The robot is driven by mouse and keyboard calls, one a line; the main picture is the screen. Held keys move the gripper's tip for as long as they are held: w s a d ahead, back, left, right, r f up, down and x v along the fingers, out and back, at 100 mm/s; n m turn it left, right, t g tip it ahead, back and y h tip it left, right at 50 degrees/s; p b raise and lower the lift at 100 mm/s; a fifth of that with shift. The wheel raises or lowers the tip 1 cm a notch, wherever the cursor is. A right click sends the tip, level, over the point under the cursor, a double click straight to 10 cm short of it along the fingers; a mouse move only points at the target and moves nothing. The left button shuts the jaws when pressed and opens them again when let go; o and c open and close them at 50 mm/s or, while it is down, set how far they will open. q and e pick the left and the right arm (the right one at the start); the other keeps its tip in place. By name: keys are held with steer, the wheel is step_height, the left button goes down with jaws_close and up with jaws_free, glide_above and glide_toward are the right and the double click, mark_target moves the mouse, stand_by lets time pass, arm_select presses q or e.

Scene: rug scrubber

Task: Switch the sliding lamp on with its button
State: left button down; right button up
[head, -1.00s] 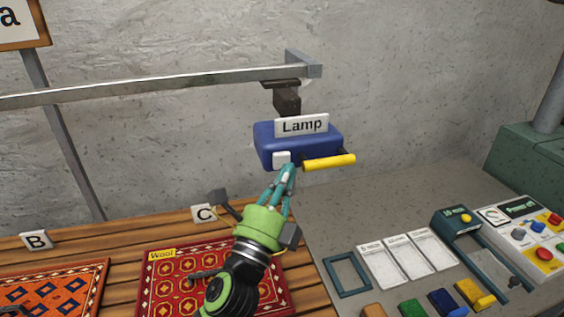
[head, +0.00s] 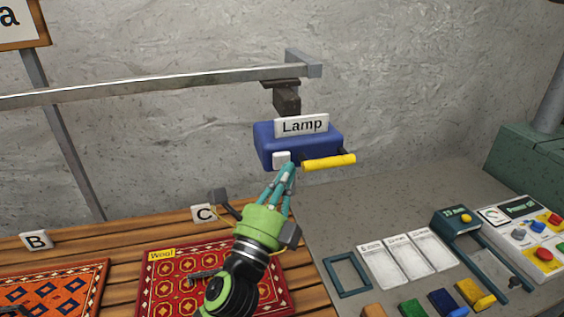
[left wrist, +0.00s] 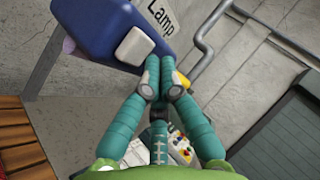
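The blue lamp (head: 292,140) hangs from a metal rail and carries a "Lamp" sign and a yellow handle (head: 330,162). Its white square button (head: 281,159) faces me at the front left. My left gripper (head: 288,168) points up at the lamp, its teal fingertips just right of and below the button. In the left wrist view the fingertips (left wrist: 162,88) are together with nothing between them, and the white button (left wrist: 134,46) is above and left of them, apart in the picture. Whether the fingers touch the lamp's body is unclear. My right gripper is not in view.
The metal rail (head: 160,85) runs along the wall to the left. Below is a wooden table with a red wool rug (head: 165,290) and an orange rug (head: 88,278). A grey bench at right holds cards, coloured blocks and a control panel (head: 525,235).

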arm_select(q)
steer(key=shift+w+a, duration=0.15)
steer(key=shift+w, duration=0.25)
steer(key=shift+w+a, duration=0.1)
steer(key=shift+w, duration=0.2)
stand_by(0.6)
steer(key=shift+s, duration=0.1)
steer(key=shift+s+d, duration=0.25)
steer(key=shift+s, duration=0.4)
steer(key=s+d, duration=0.2)
steer(key=s, duration=0.3)
steer(key=shift+s, duration=0.35)
